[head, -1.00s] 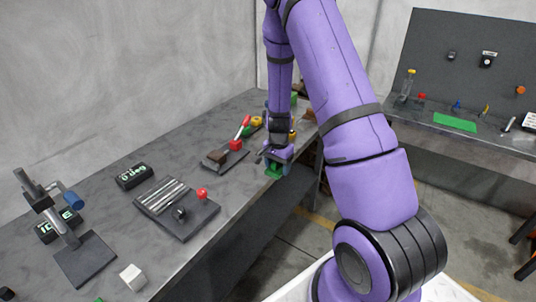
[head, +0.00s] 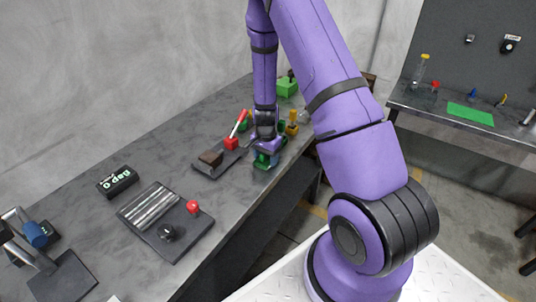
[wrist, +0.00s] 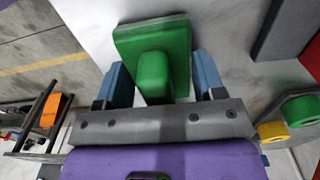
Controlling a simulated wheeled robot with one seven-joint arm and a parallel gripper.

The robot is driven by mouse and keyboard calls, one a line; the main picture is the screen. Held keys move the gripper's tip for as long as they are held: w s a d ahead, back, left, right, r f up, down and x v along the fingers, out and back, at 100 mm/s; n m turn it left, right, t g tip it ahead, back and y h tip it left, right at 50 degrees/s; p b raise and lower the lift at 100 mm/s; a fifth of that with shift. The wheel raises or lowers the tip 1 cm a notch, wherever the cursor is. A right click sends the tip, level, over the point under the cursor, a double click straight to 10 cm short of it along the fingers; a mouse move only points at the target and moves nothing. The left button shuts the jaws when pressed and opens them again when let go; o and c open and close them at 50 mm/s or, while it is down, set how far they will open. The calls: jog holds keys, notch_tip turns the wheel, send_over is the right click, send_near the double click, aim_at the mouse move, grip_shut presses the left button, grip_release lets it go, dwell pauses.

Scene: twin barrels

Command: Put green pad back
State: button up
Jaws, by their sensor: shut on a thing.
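My gripper (head: 266,158) is shut on a green pad with a raised block on its flat plate (wrist: 165,38). In the wrist view its two blue fingers (wrist: 160,80) stand either side of the pad. In the head view the pad (head: 262,162) shows only as a small patch of green under the gripper, near the front edge of the long grey bench (head: 105,225). I cannot tell whether the pad touches the bench top. A flat green mat (head: 470,113) lies on the other bench at the right.
A panel with a red knob (head: 193,207) is nearer. Bare bench lies between the panel and gripper.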

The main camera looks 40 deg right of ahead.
jog(key=shift+f, duration=0.1)
jog(key=o, duration=1)
jog(key=shift+o, duration=0.2)
